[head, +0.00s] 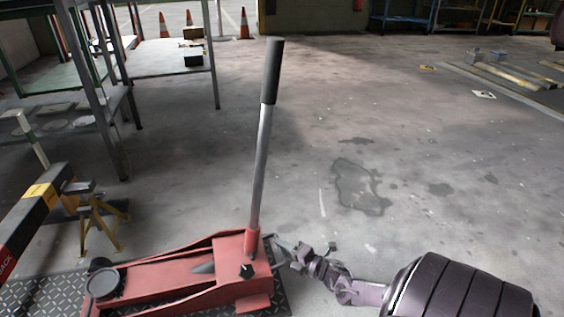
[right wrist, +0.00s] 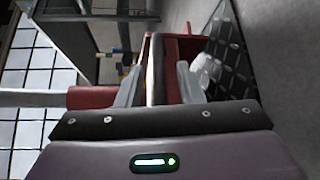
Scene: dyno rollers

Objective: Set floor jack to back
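The red floor jack (head: 160,278) sits at the bottom left of the head view, with a round dark saddle at its left end. Its grey handle (head: 261,165) with a black grip rises nearly upright, leaning slightly right. My right gripper (head: 283,250) is at the jack's right end, beside the handle's base. In the right wrist view the fingers of my right gripper (right wrist: 159,82) are apart, with a red and dark part of the jack (right wrist: 163,70) showing between them; contact cannot be told. My left gripper is not in view.
A dark diamond-pattern plate (head: 20,296) lies under the jack. A yellow jack stand (head: 100,220) and a black-and-red beam (head: 35,215) are at left. Metal shelving (head: 170,60) stands behind them.

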